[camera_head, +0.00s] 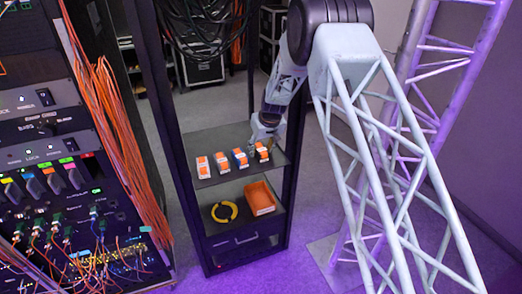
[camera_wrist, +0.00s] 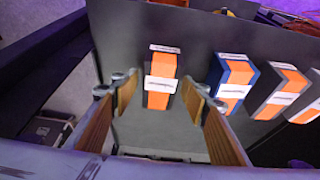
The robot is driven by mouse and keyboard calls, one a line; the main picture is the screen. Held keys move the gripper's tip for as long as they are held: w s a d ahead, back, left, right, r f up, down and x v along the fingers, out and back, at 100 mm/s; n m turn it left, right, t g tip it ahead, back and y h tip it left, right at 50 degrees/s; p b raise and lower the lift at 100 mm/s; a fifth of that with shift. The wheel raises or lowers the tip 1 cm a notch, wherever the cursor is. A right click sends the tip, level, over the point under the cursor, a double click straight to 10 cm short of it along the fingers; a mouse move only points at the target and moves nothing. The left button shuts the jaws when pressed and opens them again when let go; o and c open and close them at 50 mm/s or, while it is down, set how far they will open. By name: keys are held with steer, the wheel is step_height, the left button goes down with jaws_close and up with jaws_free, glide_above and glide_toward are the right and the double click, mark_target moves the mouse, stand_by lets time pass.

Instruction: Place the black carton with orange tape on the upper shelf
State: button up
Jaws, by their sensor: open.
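Several orange-taped cartons stand in a row on the upper shelf (camera_head: 232,178). A dark carton with orange tape (camera_head: 262,151) is at the right end, beside a blue one (camera_head: 239,158). In the wrist view that end carton (camera_wrist: 161,67) lies centred between the fingertips, with white labels across it. Another dark carton (camera_wrist: 280,90) stands beyond the blue one; I cannot tell which is the black one. My gripper (camera_wrist: 160,90) is open around the end carton's outline; contact cannot be made out.
The lower shelf (camera_head: 240,222) holds a yellow-and-black ring (camera_head: 224,211) and an orange bin (camera_head: 259,198). Dark uprights frame the shelves. An equipment rack with orange cables (camera_head: 112,140) stands left, and a truss (camera_head: 440,60) stands right.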

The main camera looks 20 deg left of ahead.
steer(key=v, duration=1.2)
stand_by(0.3)
stand_by(0.7)
steer(key=shift+r, duration=0.1)
